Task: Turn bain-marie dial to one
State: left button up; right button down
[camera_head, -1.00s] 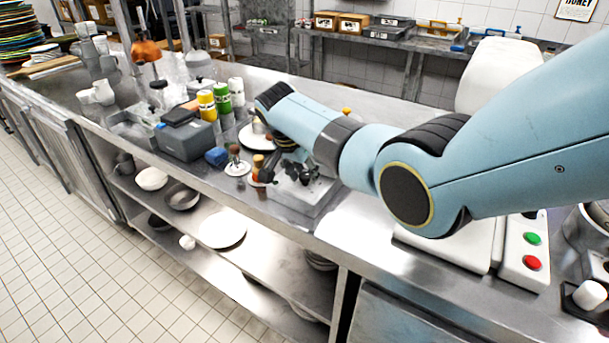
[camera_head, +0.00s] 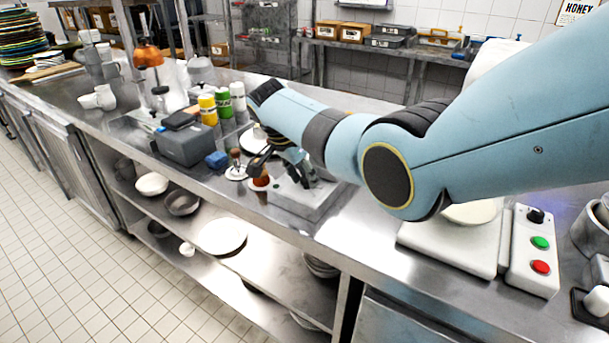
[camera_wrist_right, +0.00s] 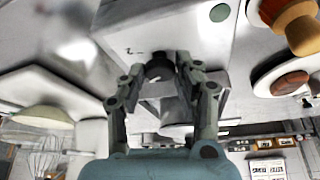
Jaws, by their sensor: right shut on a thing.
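The bain-marie is a grey metal box (camera_head: 300,203) on the steel counter, near the middle of the head view; its face (camera_wrist_right: 130,40) fills the upper middle of the right wrist view. A black dial (camera_wrist_right: 158,70) sticks out of that face. My right gripper (camera_wrist_right: 160,78) has its two grey fingers on either side of the dial and is shut on it. In the head view the right gripper (camera_head: 297,168) is partly covered by my own wrist, and the dial cannot be made out there. The dial's setting is not readable. My left gripper is not in view.
A reddish-brown pot (camera_head: 260,185) stands close left of the gripper, with a blue block (camera_head: 216,160) and a dark grey box (camera_head: 186,143) further left. A white control panel (camera_head: 525,270) with green and red buttons stands at the right. The counter's front strip is clear.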

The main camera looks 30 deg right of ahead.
jog(key=c, duration=0.9)
grip_release()
jog(key=shift+c, duration=0.2)
jog(key=v, duration=1.2)
